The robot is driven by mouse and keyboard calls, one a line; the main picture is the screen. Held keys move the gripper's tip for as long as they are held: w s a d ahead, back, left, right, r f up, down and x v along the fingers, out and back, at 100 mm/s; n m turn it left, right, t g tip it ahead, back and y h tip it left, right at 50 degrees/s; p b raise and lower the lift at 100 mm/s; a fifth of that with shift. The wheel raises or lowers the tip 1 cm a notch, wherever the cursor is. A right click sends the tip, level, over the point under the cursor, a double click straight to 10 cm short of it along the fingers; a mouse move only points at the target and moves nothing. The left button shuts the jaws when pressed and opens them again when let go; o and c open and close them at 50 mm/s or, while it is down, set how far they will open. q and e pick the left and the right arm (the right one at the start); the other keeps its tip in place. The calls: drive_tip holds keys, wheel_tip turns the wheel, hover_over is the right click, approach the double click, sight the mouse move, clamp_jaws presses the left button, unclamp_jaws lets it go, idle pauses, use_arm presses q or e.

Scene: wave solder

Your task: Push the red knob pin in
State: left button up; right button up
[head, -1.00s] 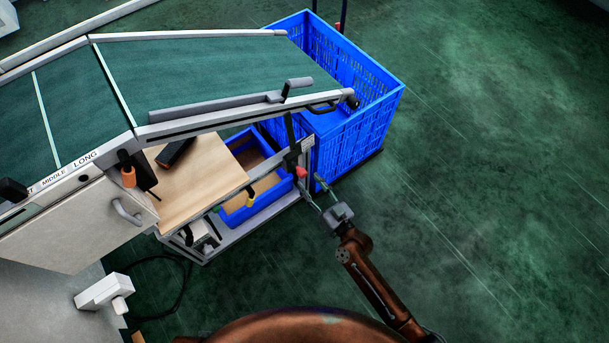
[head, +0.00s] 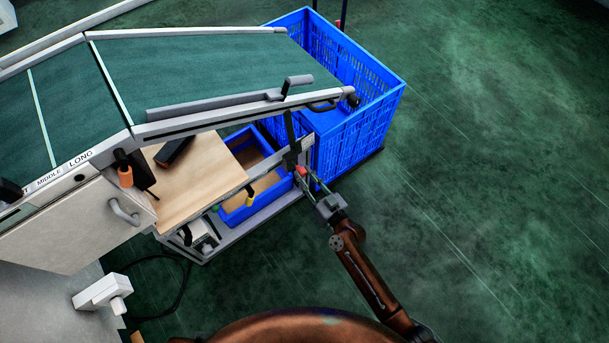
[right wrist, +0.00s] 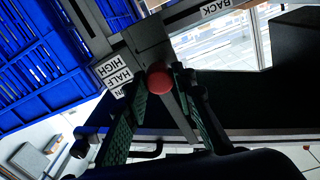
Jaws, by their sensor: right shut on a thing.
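The red knob pin (head: 301,171) is on the grey bracket at the right end of the bench frame, below the sloped conveyor. In the right wrist view its round red head (right wrist: 159,80) lies between the green-padded finger ends. My right gripper (head: 308,180) reaches it from the lower right and is shut on it. The fingers (right wrist: 157,88) flank the knob on both sides. The pin's shaft is hidden behind the head, so its depth cannot be told. My left gripper is not in view.
A large blue crate (head: 375,118) stands just behind the bracket. A smaller blue bin (head: 236,214) sits in the lower frame. Labels reading HIGH and HALF (right wrist: 114,76) are beside the knob in the wrist view. The green floor at right is open.

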sight(304, 175)
clamp_jaws()
drive_tip(key=x, duration=0.3)
drive_tip(key=o, duration=0.7)
unclamp_jaws()
drive_tip(key=shift+w+a, duration=0.1)
drive_tip(key=shift+a, duration=0.05)
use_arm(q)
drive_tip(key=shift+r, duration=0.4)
use_arm(e)
drive_tip(key=shift+o, duration=0.2)
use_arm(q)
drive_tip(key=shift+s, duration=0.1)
use_arm(e)
drive_tip(key=v, duration=1.2)
